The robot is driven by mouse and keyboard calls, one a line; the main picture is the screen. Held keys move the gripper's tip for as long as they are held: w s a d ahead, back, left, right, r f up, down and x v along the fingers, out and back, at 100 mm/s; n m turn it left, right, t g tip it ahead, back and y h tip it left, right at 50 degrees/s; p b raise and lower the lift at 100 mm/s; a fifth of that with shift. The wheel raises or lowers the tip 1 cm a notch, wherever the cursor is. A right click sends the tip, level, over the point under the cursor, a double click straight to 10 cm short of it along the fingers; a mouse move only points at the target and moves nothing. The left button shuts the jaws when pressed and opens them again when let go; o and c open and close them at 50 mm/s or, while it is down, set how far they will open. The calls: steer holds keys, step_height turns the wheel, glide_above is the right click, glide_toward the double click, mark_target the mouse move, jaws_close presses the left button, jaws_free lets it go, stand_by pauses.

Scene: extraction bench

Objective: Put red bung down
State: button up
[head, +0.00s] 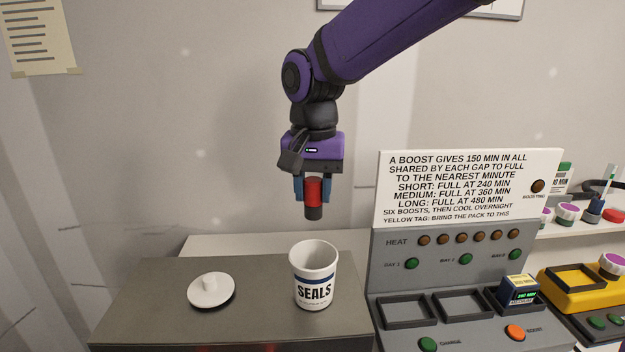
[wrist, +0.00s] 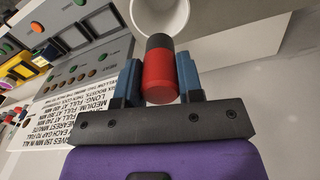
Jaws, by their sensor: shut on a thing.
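The red bung (head: 314,191) has a red body and a dark lower end. My gripper (head: 313,188) is shut on it and holds it upright in the air, above the white cup marked SEALS (head: 315,281). In the wrist view the red bung (wrist: 160,78) sits between the blue fingers of my gripper (wrist: 160,83), and the cup's rim (wrist: 188,30) shows beyond its dark end. The cup stands open on the dark grey cabinet top (head: 255,322); its bottom inside is not visible.
A white round lid with a knob (head: 211,289) lies left of the cup. A grey charging panel (head: 440,275) with a raised white sign (head: 465,187) stands close to the right. A yellow unit (head: 580,289) is farther right. The cabinet top around the lid is clear.

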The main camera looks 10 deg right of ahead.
step_height(320, 180, down, 10)
stand_by(0.8)
steer(key=o, duration=1.1)
steer(key=shift+r, duration=3.5)
